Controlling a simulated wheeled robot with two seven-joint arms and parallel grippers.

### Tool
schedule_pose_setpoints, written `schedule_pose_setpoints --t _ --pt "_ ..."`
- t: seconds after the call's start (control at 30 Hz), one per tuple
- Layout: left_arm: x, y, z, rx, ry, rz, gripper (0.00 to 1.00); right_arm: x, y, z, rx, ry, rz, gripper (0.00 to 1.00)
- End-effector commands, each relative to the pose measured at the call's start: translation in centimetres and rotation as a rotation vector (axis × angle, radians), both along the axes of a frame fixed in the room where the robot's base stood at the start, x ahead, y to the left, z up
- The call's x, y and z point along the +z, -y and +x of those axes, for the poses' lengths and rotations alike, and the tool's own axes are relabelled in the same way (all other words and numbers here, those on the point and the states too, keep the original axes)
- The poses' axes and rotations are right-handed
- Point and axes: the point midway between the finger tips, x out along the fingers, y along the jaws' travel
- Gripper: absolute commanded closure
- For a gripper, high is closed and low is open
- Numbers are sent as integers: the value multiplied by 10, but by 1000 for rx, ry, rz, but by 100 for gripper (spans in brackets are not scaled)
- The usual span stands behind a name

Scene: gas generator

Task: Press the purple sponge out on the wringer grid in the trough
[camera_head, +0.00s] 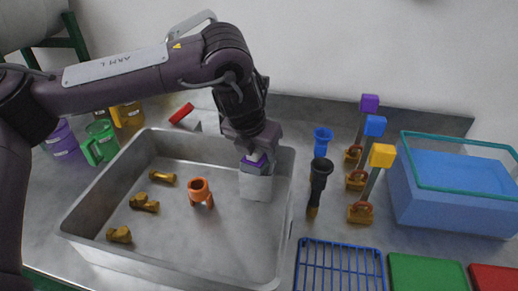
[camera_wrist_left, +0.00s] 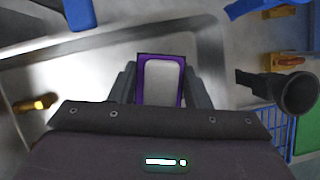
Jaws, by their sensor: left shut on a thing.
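My left gripper (camera_head: 257,155) points down over the right back part of the grey metal trough (camera_head: 88,228). It is shut on a pale block with a purple rim (camera_head: 256,186). In the left wrist view this purple-rimmed block (camera_wrist_left: 160,80) sits between the two fingers. I cannot tell whether it is the purple sponge, or whether its underside touches the trough floor. A blue wire grid (camera_head: 338,268) lies outside the trough at the front right; no other grid shows. A purple cube (camera_head: 369,103) tops a stick at the back right. My right gripper is not in view.
The trough holds an orange stand (camera_head: 200,192) and several brass pieces (camera_head: 145,203). Right of it are a black funnel-shaped piece (camera_head: 320,175), a blue one (camera_head: 322,140), blue and yellow cubes on sticks, and a blue tub (camera_head: 450,195). Coloured mugs (camera_head: 101,142) stand left.

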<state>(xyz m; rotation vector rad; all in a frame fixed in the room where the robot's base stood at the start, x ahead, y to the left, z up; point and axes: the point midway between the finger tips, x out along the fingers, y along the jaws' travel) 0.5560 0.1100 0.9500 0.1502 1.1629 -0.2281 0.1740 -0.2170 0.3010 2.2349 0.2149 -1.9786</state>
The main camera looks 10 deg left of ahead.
Motion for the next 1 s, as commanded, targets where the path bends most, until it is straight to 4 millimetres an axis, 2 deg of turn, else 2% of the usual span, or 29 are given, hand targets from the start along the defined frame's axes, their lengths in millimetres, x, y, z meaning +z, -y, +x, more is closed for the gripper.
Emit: schedule_pose_setpoints --t 1.0 --pt "-10 0 0 0 0 0 75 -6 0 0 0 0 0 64"
